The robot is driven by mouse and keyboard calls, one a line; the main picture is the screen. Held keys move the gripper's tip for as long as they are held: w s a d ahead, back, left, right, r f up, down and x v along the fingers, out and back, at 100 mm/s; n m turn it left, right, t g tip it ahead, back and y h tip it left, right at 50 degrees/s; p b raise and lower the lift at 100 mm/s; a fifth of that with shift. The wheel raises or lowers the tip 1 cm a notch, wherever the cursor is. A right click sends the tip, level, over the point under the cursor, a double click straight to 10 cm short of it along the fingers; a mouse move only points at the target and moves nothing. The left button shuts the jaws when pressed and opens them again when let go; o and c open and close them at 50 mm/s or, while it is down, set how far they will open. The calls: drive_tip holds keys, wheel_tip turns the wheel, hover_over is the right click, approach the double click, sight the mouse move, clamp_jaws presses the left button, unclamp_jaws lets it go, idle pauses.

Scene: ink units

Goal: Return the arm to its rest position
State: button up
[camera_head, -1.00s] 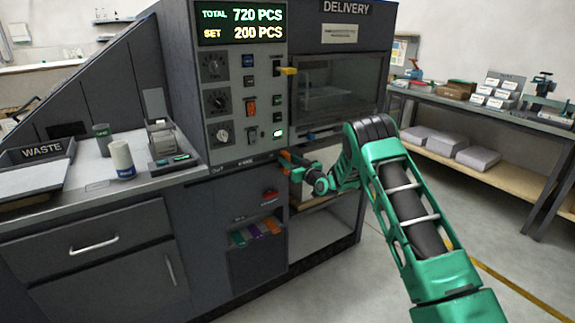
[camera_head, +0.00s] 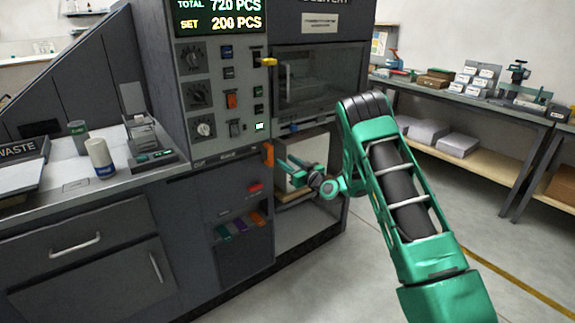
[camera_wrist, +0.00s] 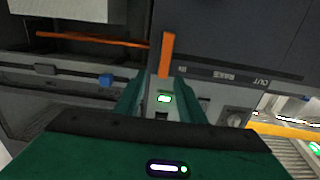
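My green arm (camera_head: 395,190) reaches from the lower right, bent at its black joint, toward the grey machine (camera_head: 130,215). My gripper (camera_head: 284,164) is in front of the machine's lower opening, just right of an orange bar (camera_head: 268,154) on the panel's edge. In the wrist view, my gripper (camera_wrist: 162,98) has its two green fingers apart. Between them I see a lit green button and part of the panel, with the orange bar (camera_wrist: 167,55) beyond. Nothing is held. I cannot tell the exact gap between the fingers and the panel.
The delivery window (camera_head: 318,82) is above my gripper, with a yellow lever (camera_head: 268,62) beside it. A workbench (camera_head: 480,105) with boxes is at the back right. The floor right of my arm is clear.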

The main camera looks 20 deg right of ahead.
drive_tip(key=shift+r, duration=0.1)
drive_tip(key=s+d+r+m+g+h, duration=0.1)
drive_tip(key=s+d+r+g+h, duration=0.2)
drive_tip(key=s, duration=0.6)
drive_tip(key=s+d+r+m+g, duration=0.1)
drive_tip(key=s+d+r+g, duration=0.2)
drive_tip(key=s+d, duration=0.5)
drive_tip(key=s+d+r+m+g+h, duration=0.15)
drive_tip(key=s+r+g, duration=0.25)
drive_tip(key=s, duration=0.7)
drive_tip(key=s+d+m+g+h, duration=0.1)
drive_tip(key=s+d+m+g, duration=0.2)
drive_tip(key=s, duration=3.4)
drive_tip(key=m+g, duration=0.3)
drive_tip(key=m, duration=0.1)
drive_tip(key=shift+r+g+h, duration=0.25)
drive_tip(key=shift+g+h, duration=0.1)
drive_tip(key=shift+g, duration=0.05)
